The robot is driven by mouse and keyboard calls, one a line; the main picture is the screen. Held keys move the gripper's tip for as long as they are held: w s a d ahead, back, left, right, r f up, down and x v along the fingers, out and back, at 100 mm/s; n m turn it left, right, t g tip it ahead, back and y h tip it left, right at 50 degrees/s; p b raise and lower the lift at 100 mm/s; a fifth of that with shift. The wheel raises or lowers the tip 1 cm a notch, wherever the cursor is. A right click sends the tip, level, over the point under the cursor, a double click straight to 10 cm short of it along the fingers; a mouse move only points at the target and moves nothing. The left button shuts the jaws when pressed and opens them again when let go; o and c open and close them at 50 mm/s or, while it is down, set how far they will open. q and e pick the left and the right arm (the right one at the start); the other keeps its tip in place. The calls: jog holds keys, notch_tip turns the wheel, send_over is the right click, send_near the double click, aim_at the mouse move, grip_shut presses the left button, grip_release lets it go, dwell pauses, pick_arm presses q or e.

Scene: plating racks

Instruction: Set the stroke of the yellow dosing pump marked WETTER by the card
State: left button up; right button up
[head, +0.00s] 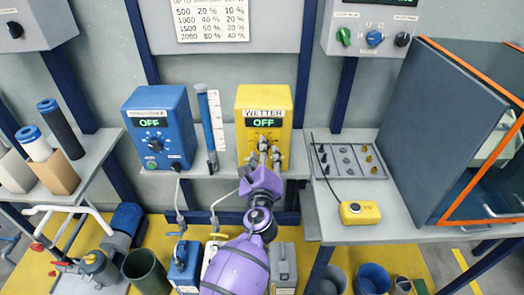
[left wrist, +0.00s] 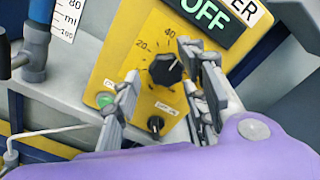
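The yellow pump (head: 284,100) marked WETTER stands on the grey shelf, its display (head: 264,122) reading OFF. In the left wrist view its black stroke knob (left wrist: 164,70) sits on a dial with 20 and 40 visible; its light pointer mark seems to point up and right, but the exact setting is unclear. A green button (left wrist: 104,100) and a small black switch (left wrist: 155,124) lie below. My left gripper (head: 264,150) is open before the panel, fingers either side of the knob; contact cannot be told. The card (head: 210,18) on the wall shows rows of numbers and percentages, its top cut off.
A blue pump (head: 158,118), also reading OFF, and a scaled tube (head: 212,125) stand left of the yellow pump. On the right are a parts panel (head: 346,157), a yellow pendant box (head: 360,212) and a large grey cabinet (head: 430,130). Containers stand on the floor below.

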pick_arm(q)
jog(key=shift+w, duration=0.75)
pick_arm(e)
jog(key=shift+w+r, duration=0.35)
jog(key=shift+w, duration=0.3)
pick_arm(q)
grip_shut()
jog(key=shift+f, duration=0.1)
pick_arm(e)
jog(key=shift+s+d+f, duration=0.1)
jog(key=shift+s+f, duration=0.15)
jog(key=shift+f, duration=0.05)
pick_arm(q)
jog(key=shift+f, duration=0.1)
pick_arm(e)
jog(key=shift+s+f, duration=0.1)
jog(key=shift+s, duration=0.2)
